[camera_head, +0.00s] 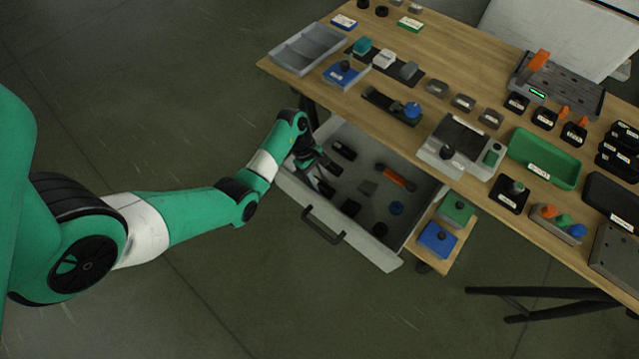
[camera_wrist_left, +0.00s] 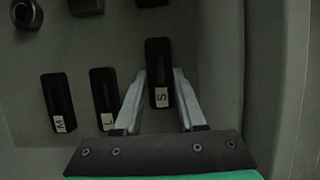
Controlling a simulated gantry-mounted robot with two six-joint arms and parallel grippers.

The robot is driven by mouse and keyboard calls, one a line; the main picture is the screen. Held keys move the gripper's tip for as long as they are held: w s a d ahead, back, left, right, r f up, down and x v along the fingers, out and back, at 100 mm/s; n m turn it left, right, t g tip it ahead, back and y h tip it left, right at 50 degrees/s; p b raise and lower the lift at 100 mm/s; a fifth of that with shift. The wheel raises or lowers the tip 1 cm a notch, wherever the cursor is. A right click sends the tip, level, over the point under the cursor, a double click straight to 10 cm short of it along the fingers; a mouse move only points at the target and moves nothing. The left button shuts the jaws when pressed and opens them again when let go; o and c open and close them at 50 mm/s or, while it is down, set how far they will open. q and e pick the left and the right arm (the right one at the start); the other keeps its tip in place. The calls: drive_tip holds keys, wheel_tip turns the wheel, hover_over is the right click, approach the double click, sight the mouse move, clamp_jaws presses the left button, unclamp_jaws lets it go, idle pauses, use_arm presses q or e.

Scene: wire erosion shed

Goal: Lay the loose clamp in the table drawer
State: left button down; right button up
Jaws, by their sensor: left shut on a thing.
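The table drawer (camera_head: 388,258) is pulled open below the wooden table. My left gripper (camera_head: 320,172) is down inside it near its left end. In the left wrist view my gripper (camera_wrist_left: 158,95) is shut on a black, slotted clamp (camera_wrist_left: 157,60) with an "S" label, one finger on each side. The clamp is low over the drawer floor; I cannot tell whether it touches it. Two similar black clamps lie to its left, one marked "L" (camera_wrist_left: 104,90) and one marked "M" (camera_wrist_left: 58,95). My right gripper is not seen.
The drawer also holds an orange-handled tool (camera_head: 396,178), a blue piece (camera_head: 396,208) and other dark parts. A drawer wall (camera_wrist_left: 225,60) runs close on the right of the held clamp. The tabletop (camera_head: 345,88) above carries trays and many small fixtures.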

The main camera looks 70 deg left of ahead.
use_arm(q)
drive_tip(key=shift+w, duration=0.1)
drive_tip(key=c, duration=0.5)
unclamp_jaws()
drive_tip(key=p+v, duration=0.6)
drive_tip(key=v, duration=0.6)
drive_tip(key=shift+p, duration=0.35)
drive_tip(key=shift+r, duration=0.15)
